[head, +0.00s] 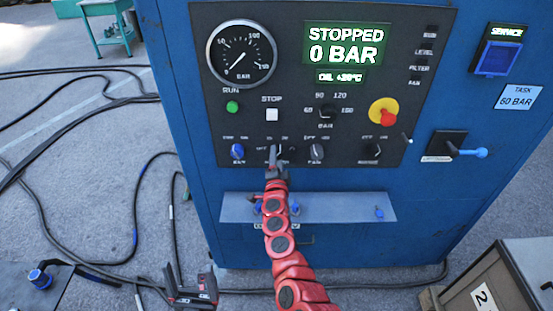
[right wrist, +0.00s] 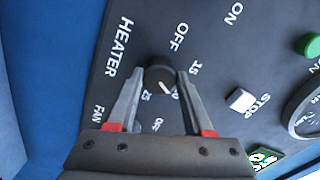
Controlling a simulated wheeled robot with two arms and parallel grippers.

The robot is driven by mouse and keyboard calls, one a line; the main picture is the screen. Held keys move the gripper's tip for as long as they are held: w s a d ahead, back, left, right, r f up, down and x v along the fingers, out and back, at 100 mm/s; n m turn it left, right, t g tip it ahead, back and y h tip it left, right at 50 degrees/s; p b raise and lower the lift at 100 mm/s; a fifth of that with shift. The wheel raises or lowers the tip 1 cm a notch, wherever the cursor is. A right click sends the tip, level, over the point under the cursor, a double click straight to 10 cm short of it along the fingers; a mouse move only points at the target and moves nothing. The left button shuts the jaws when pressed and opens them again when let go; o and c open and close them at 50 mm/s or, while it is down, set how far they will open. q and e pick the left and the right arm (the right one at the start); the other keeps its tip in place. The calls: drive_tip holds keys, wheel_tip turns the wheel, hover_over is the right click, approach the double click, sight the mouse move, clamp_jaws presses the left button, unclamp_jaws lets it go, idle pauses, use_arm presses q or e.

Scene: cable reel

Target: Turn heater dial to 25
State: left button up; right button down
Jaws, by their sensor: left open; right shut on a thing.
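The heater dial (right wrist: 160,75) is a dark round knob on the black panel, with HEATER printed beside it. Its white pointer line faces down and right in the right wrist view, toward a partly hidden mark between 15 and 25. My right gripper (right wrist: 158,92) is shut on the dial, one finger on each side of it. In the head view the right gripper (head: 275,165) covers most of the dial. My left gripper (head: 191,287) is open and empty, low at the left, away from the panel.
The blue cabinet (head: 185,110) carries a gauge (head: 241,54), a screen reading STOPPED 0 BAR (head: 346,45) and a red stop button (head: 387,117). Other knobs (head: 237,151) (head: 317,151) flank the heater dial. A ledge (head: 340,207) juts out below. Cables (head: 140,190) lie on the floor.

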drive_tip(key=shift+c, duration=1.5)
unclamp_jaws()
drive_tip(key=s+b, duration=0.2)
drive_tip(key=s, duration=1.5)
drive_tip(key=shift+s, duration=0.25)
